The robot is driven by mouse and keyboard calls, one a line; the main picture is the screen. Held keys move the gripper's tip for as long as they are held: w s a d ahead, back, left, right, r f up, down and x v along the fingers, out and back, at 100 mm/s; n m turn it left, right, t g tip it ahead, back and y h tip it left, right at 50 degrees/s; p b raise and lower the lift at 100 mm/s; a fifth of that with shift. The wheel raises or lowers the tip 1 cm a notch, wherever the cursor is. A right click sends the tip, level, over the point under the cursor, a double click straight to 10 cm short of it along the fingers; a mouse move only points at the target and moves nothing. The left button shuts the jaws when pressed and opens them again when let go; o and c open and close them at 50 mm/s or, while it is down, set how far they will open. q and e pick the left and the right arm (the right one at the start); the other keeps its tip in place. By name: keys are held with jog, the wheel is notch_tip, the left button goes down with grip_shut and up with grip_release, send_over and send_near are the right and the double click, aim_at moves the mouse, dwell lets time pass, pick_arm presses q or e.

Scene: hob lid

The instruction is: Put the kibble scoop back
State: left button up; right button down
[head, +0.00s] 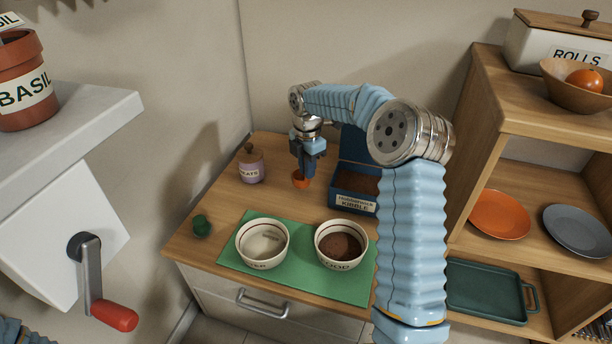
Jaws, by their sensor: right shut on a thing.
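The right arm reaches over the wooden counter. My right gripper (303,170) points down and is shut on the orange kibble scoop (300,181), whose rounded bowl shows below the fingers. The scoop's handle is hidden by the fingers. The blue kibble box (352,202) stands just right of the scoop, open at the top, with brown kibble inside. Its right part is hidden behind my arm. My left gripper is not in view; only a bit of blue arm shows at the bottom left.
A green mat (305,284) carries a water bowl (262,243) and a food bowl (341,244) with kibble. A purple treats jar (251,167) stands left of the scoop, and a small green object (201,226) lies near the left edge. Wooden shelves (535,150) stand at right.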

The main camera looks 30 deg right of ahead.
jog(key=shift+w+f, duration=0.35)
jog(key=shift+f, duration=0.05)
jog(key=shift+w+d+f, duration=0.1)
jog(key=shift+f, duration=1.55)
jog(key=c, duration=1.1)
grip_release()
jog(key=shift+f, duration=0.1)
notch_tip(320, 180, up, 12)
jog(key=p, duration=0.1)
